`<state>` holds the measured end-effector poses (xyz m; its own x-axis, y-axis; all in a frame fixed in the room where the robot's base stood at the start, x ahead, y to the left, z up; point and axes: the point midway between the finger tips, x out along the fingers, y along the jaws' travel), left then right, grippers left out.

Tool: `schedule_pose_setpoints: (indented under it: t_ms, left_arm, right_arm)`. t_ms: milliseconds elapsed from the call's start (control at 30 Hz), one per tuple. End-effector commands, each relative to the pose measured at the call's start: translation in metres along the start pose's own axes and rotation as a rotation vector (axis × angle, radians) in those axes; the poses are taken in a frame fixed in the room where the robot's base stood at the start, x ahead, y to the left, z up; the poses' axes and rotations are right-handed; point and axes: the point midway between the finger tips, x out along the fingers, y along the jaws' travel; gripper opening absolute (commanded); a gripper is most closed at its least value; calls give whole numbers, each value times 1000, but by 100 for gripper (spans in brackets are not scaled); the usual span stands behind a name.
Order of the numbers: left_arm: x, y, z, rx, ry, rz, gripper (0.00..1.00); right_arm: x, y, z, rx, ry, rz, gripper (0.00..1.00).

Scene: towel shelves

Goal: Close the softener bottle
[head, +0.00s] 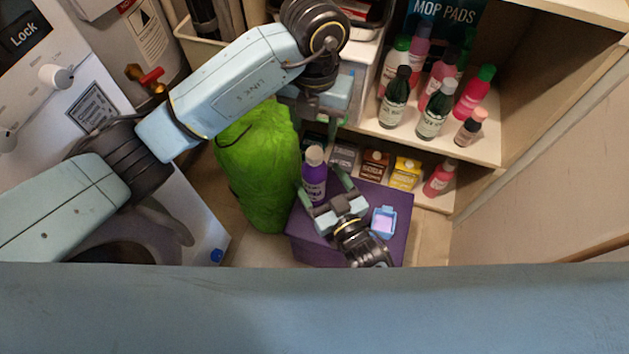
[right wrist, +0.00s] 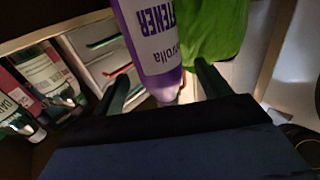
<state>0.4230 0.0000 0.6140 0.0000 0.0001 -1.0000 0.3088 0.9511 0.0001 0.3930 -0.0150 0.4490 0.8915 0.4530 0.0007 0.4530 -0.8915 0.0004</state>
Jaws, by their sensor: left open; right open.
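The softener bottle (head: 314,186) is purple and stands upright on a purple box. A pale cap or top (head: 314,156) shows at its upper end; I cannot tell whether it is fastened. In the right wrist view the bottle (right wrist: 150,40) appears upside down, with its label readable in part. My right gripper (head: 323,184) is open, its fingers pointing at the bottle from the front, one toward each side; contact is unclear. My left gripper (head: 323,118) is open above and behind the bottle, apart from it, with its fingers partly hidden.
The purple box (head: 318,247) also bears a small blue container (head: 384,222). A green bag (head: 262,165) stands close left of the bottle. Shelves (head: 465,145) with several bottles and small boxes are behind and right. A white machine (head: 60,75) is at left.

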Motion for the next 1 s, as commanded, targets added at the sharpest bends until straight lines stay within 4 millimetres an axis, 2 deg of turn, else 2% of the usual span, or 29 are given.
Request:
schedule_pose_setpoints:
  t_ms: [100,300,667,1000]
  left_arm:
    - [0,0,0,0,0,0,49]
    - [0,0,0,0,0,0,49]
    - [0,0,0,0,0,0,49]
    - [0,0,0,0,0,0,49]
  right_arm:
    - [20,0,-1,2,1,1,76]
    - [37,0,0,0,0,1,76]
    - [40,0,0,1,-1,0,76]
    - [40,0,0,1,-1,0,33]
